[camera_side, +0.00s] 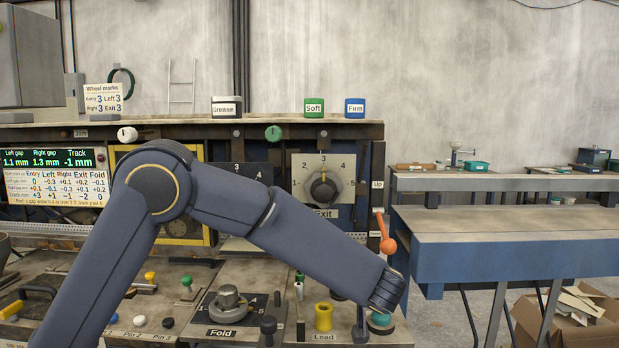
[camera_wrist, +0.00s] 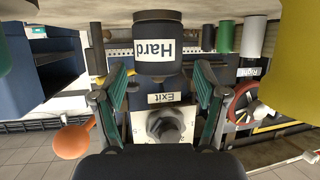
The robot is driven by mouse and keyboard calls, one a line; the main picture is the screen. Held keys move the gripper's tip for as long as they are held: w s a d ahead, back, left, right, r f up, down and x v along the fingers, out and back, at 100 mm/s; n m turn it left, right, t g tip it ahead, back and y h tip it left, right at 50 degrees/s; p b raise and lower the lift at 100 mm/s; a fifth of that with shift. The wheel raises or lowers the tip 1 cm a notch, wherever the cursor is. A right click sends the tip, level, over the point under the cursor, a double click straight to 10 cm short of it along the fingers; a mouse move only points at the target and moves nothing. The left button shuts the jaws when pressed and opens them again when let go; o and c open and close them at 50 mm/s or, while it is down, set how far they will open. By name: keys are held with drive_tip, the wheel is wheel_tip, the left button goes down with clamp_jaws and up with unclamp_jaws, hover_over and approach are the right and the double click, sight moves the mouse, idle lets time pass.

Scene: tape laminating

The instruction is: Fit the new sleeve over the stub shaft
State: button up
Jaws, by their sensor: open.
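In the wrist view, a dark grey cylinder labelled "Hard" (camera_wrist: 157,65) stands ahead of my gripper (camera_wrist: 163,88), its label upside down. The two green-padded fingers are apart with nothing gripped. The cylinder lines up with the gap in the picture; I cannot tell how far beyond the fingertips it is. In the side view, a green piece labelled "Soft" (camera_side: 314,107) and a blue one labelled "Firm" (camera_side: 355,107) sit on the upper shelf. My gripper is low at the bench's right end there, mostly hidden by my wrist. I cannot make out the stub shaft for sure.
The Exit dial (camera_side: 323,187) and an orange-knobbed lever (camera_side: 387,244) are close to my wrist. A yellow spool-shaped piece (camera_side: 323,317) stands at the label "Lead". The Fold knob (camera_side: 228,299) is further left. A blue side table (camera_side: 500,240) on the right is clear on top.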

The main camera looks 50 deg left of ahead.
drive_tip(key=shift+s+d+f, duration=0.1)
drive_tip(key=shift+s+f, duration=0.05)
drive_tip(key=shift+f, duration=0.65)
drive_tip(key=r+v, duration=0.1)
drive_tip(key=v, duration=1.1)
drive_tip(key=shift+r, duration=0.25)
